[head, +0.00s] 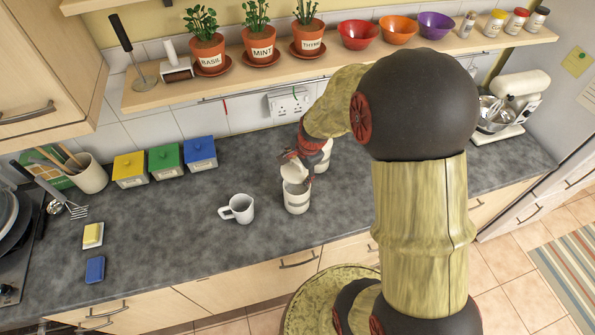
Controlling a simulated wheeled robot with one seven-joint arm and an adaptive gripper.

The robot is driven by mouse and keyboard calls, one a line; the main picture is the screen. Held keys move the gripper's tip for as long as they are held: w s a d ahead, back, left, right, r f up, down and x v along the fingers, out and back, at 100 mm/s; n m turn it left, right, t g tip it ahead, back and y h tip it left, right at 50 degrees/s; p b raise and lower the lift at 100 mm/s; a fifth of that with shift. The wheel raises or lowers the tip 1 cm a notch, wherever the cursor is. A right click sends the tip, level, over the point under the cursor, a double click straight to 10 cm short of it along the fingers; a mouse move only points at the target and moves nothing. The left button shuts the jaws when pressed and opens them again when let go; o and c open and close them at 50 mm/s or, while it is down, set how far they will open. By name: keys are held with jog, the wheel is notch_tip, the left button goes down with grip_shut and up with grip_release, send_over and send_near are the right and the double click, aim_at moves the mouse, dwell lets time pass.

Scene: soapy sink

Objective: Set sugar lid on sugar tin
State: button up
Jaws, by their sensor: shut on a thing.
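A cream tin (297,200) with a darker band stands upright on the grey counter, left of my arm. It looks like the sugar tin, but I cannot read a label. My gripper (294,169) is right above this tin, shut on a pale lid (293,174) that I take for the sugar lid. The lid looks tilted over the tin's mouth, and I cannot tell whether it touches the rim. A second pale tin (324,156) stands just behind and to the right, partly hidden by my gripper and arm.
A white mug (237,209) stands left of the tin. Yellow, green and blue boxes (165,161) line the back wall. A shelf (185,90) with potted herbs and bowls runs above. The counter's front left has a butter dish (92,235) and blue sponge (95,269).

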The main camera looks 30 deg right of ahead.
aim_at(302, 176)
jog(key=shift+s+f+b, duration=0.1)
jog(key=shift+s+b, duration=0.05)
jog(key=shift+b, duration=0.55)
jog(key=shift+s+f+t+b, duration=0.1)
jog(key=shift+f+t+b, duration=0.2)
jog(key=shift+f, duration=0.05)
jog(key=shift+f+b, duration=1.75)
jog(key=shift+f, duration=0.6)
jog(key=shift+f+b, duration=0.55)
jog(key=shift+f, duration=0.3)
jog(key=o, duration=1.6)
jog(key=shift+r, duration=0.1)
jog(key=v, duration=1.1)
jog(key=shift+r, duration=0.4)
